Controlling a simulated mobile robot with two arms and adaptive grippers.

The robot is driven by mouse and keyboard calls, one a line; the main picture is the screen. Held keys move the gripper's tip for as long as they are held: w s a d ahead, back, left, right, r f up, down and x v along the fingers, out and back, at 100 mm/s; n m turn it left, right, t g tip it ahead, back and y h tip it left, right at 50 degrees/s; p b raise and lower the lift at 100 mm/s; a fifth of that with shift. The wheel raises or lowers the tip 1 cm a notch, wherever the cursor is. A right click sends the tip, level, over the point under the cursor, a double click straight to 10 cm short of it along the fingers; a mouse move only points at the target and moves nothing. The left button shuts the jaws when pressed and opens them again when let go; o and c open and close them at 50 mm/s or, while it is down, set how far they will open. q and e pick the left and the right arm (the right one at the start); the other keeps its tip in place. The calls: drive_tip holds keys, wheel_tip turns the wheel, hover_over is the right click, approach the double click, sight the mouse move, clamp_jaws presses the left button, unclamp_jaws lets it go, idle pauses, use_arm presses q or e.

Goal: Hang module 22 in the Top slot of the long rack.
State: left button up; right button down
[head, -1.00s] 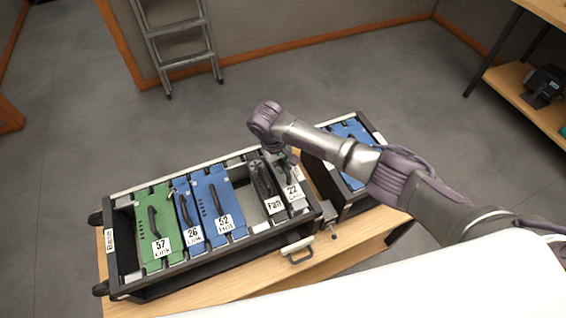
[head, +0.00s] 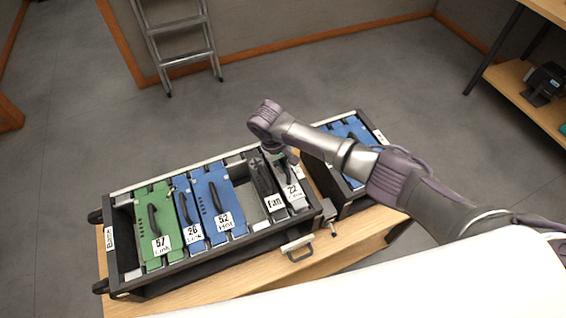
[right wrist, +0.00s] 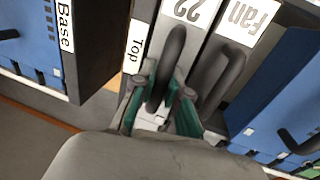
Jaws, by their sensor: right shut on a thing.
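Module 22 (head: 293,194) is a narrow grey module with a dark handle. It is at the right end of the long rack (head: 190,266), beside the black Fan module (head: 262,180). In the right wrist view, module 22 (right wrist: 185,15) lies right beside the rack's end wall with the Top label (right wrist: 136,47). My right gripper (head: 284,158) is over it; its teal fingers (right wrist: 160,108) are shut on the module's handle (right wrist: 169,62). Whether the module is fully seated is hard to tell. My left gripper is not in view.
Green module 57 (head: 160,220) and blue modules 26 (head: 187,215) and 52 (head: 214,195) sit further left in the long rack. An empty bay (head: 247,205) separates 52 from Fan. A second rack (head: 368,195) with blue modules stands close on the right, its end labelled Base (right wrist: 65,25).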

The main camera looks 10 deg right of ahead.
drive_tip(key=shift+f+b, duration=0.5)
drive_tip(key=shift+f, duration=0.25)
drive_tip(key=c, duration=1.1)
unclamp_jaws()
drive_tip(key=shift+s+f, duration=0.1)
drive_tip(key=shift+f, duration=0.05)
wheel_tip(320, 180, up, 12)
drive_tip(key=a, duration=0.2)
wheel_tip(320, 180, up, 7)
drive_tip(key=p, duration=0.9)
hover_over(275, 174)
drive_tip(key=shift+s+d, duration=0.1)
